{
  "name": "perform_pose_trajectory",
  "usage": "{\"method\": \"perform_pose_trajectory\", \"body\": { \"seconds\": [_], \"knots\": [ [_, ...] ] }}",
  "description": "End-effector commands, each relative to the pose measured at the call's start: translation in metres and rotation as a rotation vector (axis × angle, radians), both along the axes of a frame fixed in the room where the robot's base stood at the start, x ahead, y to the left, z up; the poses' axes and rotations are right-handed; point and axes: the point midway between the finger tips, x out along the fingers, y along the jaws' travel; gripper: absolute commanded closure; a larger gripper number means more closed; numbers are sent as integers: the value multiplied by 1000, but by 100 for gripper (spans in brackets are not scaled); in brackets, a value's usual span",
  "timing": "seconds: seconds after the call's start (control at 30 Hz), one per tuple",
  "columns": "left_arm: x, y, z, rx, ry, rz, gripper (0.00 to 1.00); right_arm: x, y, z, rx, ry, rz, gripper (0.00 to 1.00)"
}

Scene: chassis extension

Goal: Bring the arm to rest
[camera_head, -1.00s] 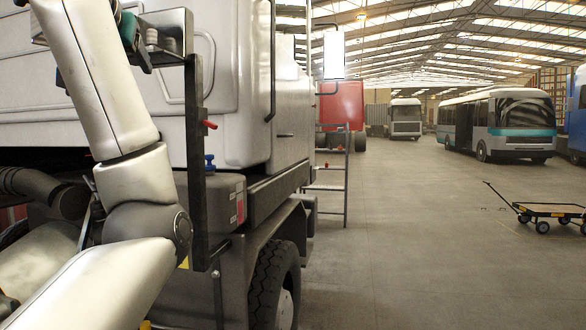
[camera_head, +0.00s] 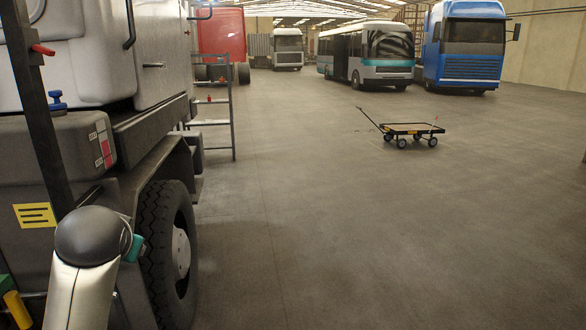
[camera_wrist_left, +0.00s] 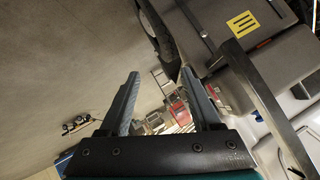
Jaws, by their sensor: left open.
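My left arm (camera_head: 85,275) comes up from the bottom left of the head view, in front of the truck's lower side. Its gripper does not show in the head view. In the left wrist view my left gripper (camera_wrist_left: 163,95) has its two dark fingers well apart, with nothing between them. Behind the fingers the hall and the truck show tilted. My right arm and gripper show in neither view.
A grey truck (camera_head: 90,70) fills the left side, with a black wheel (camera_head: 165,250) and a dark upright post (camera_head: 35,120) close to my arm. A ladder (camera_head: 215,110) stands beyond. A flat cart (camera_head: 410,130) stands on the open floor to the right.

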Motion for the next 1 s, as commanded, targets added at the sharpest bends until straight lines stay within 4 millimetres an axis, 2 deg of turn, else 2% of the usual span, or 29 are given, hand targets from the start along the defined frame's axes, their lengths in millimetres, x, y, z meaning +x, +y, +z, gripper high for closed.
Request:
{"method": "perform_pose_trajectory", "body": {
  "seconds": [0.03,0.2,0.37,0.5,0.7,1.0],
  "knots": [
    [-10,-9,-27,-11,40,-21,36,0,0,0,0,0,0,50],
    [-48,-39,-98,-64,147,-79,36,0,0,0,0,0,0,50],
    [-96,-66,-155,-129,249,-123,36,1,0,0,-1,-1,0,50],
    [-144,-90,-196,-197,338,-153,36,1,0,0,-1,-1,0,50],
    [-212,-119,-234,-294,449,-176,36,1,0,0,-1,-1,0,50],
    [-290,-149,-258,-411,570,-179,36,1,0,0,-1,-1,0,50]
  ]
}}
